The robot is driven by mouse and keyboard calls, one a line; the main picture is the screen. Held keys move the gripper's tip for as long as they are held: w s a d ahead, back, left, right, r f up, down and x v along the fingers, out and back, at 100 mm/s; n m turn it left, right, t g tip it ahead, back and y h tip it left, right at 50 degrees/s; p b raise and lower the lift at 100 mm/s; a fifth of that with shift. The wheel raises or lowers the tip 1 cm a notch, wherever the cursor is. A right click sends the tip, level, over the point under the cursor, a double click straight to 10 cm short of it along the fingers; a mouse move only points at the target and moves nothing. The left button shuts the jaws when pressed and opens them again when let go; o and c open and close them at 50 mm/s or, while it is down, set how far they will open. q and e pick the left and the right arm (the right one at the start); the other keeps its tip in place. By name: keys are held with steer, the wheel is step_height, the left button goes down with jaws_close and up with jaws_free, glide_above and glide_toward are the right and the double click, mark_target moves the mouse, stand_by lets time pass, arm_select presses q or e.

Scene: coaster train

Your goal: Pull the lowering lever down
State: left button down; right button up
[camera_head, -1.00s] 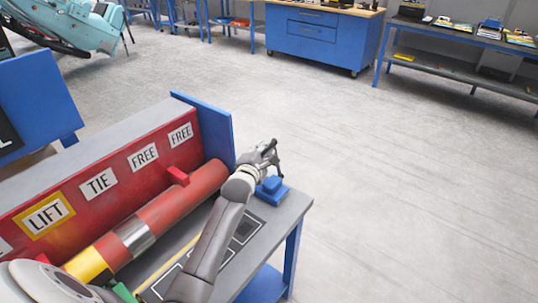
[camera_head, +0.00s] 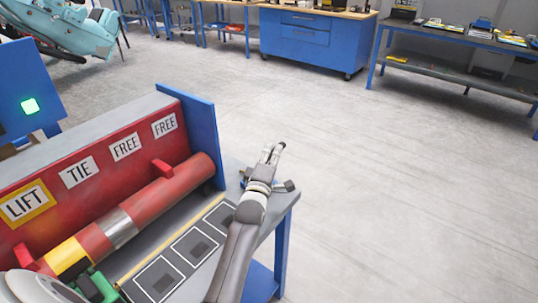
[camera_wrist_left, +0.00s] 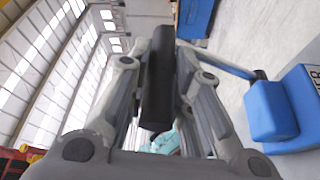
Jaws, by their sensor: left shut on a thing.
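My left gripper (camera_head: 273,152) is at the far right end of the grey bench, over its edge. In the left wrist view its fingers (camera_wrist_left: 160,85) are shut on a black bar-shaped grip (camera_wrist_left: 157,95), which looks like the lever's handle. A grey rod (camera_wrist_left: 225,62) runs from near the fingers toward a blue block (camera_wrist_left: 275,110) on the right, which looks like the lever's base. Part of a label shows on the block. In the head view the block is mostly hidden behind my gripper. My right gripper is not in view.
A red housing with LIFT, TIE and FREE labels (camera_head: 126,146) and a red cylinder (camera_head: 165,198) fill the left of the bench. A blue end plate (camera_head: 200,145) stands beside my gripper. A green light (camera_head: 30,106) glows on a blue panel. The floor at right is clear.

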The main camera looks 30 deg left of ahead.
arm_select(q)
steer(key=shift+d+f, duration=0.1)
steer(key=shift+d, duration=0.05)
steer(key=c, duration=1.3)
jaws_free()
steer(key=v, duration=0.7)
steer(key=shift+s, duration=0.25)
